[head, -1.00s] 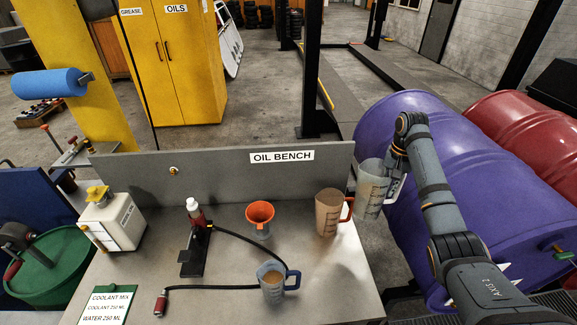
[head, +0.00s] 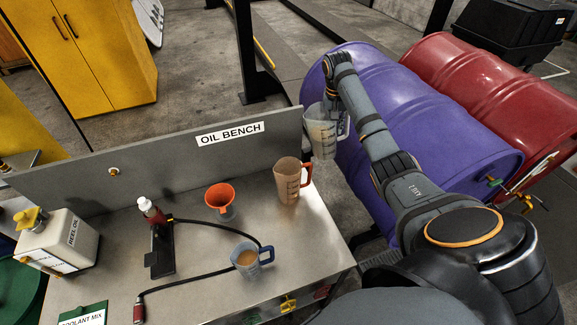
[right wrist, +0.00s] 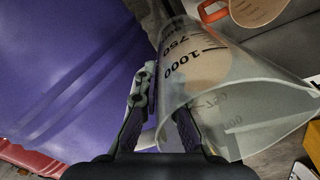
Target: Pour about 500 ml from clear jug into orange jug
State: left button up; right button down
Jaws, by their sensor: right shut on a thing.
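The clear jug (head: 322,138) is held off the bench's right end, beside the purple drum, by my right gripper (head: 338,108). It looks roughly upright in the head view. In the right wrist view the clear jug (right wrist: 185,62) shows 750 and 1000 marks and a tan surface inside, and the gripper fingers (right wrist: 165,118) close at its handle side. The orange jug (head: 287,185), tinted with an orange handle, stands upright on the bench, left of and apart from the clear jug. Its top edge and handle (right wrist: 212,12) show in the right wrist view. My left gripper is out of view.
A blue-handled jug (head: 246,265) with tan liquid, an orange funnel (head: 220,197), a hand pump (head: 160,250) with a black hose and a white canister (head: 62,243) stand on the bench (head: 205,275). A back panel (head: 160,160) borders it. The purple drum (head: 430,120) lies right.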

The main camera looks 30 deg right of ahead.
aim_at(316, 138)
jog(key=shift+a+f+h, duration=0.15)
jog(key=shift+f+h, duration=0.05)
jog(key=shift+h, duration=0.1)
jog(key=shift+a+r+g+h, duration=0.4)
jog(key=shift+a+r+h, duration=0.05)
jog(key=shift+h, duration=0.55)
jog(key=shift+w+a+g+h, duration=0.3)
jog(key=shift+a+h, duration=0.35)
jog(key=shift+h, duration=0.35)
jog(key=h, duration=0.1)
jog(key=a+h, duration=0.1)
jog(key=shift+w+a+f+g+h, duration=0.15)
jog(key=shift+a+g+h, duration=0.05)
jog(key=shift+g+h, duration=0.1)
jog(key=shift+w+a+f+g+h, duration=0.2)
jog(key=shift+a+f+g+h, duration=0.4)
jog(key=shift+h, duration=0.7)
jog(key=shift+w+a+f+h+b, duration=0.1)
jog(key=shift+a+f+h+b, duration=0.4)
jog(key=shift+b, duration=0.7)
jog(key=shift+w+a+f+h+b, duration=0.1)
jog(key=shift+a+f+h+b, duration=0.2)
jog(key=shift+f+h+b, duration=0.65)
dwell(1.7)
